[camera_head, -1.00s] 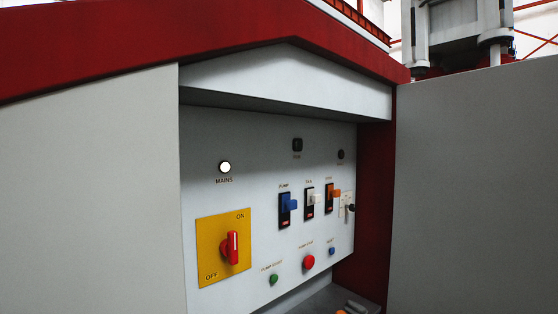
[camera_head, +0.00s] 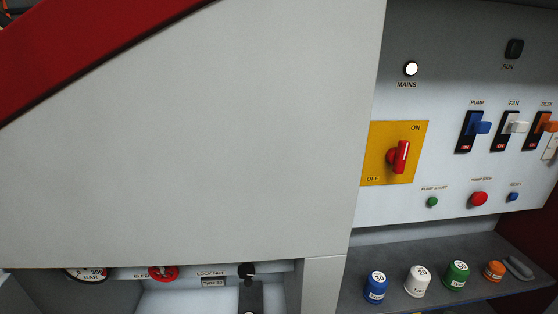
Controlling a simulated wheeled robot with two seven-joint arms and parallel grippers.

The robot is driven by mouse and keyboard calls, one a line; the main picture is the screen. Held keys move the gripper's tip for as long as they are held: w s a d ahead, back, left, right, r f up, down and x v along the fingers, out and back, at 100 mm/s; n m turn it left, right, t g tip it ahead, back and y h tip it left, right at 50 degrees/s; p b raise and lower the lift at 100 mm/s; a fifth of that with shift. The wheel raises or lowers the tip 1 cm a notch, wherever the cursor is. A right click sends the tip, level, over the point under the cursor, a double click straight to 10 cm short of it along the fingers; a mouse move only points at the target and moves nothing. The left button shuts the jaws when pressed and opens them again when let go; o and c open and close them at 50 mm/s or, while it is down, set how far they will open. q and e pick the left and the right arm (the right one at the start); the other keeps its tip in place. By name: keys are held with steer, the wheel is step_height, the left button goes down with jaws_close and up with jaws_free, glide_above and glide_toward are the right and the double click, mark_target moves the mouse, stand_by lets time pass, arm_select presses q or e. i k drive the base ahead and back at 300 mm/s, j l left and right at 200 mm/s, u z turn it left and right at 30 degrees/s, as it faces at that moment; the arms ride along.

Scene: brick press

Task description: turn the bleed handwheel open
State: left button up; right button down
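The bleed handwheel (camera_head: 163,273) is a small red wheel at the lower left, on a pale strip under the large grey panel. The panel's lower edge hides its upper part. The label "BLEED" (camera_head: 141,275) beside it is partly covered. Neither of my grippers is in view.
A pressure gauge (camera_head: 86,275) sits left of the wheel, and a black lock nut knob (camera_head: 246,270) right of it. The grey panel (camera_head: 200,140) fills the middle. A yellow mains switch plate (camera_head: 378,152) and blue, white, green and orange knobs (camera_head: 375,287) are at right.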

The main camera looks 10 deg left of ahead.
mark_target(163, 270)
steer(key=u, duration=1.15)
steer(key=k+l, duration=0.1)
steer(key=l, duration=0.25)
steer(key=k+l, duration=0.1)
steer(key=l, duration=0.25)
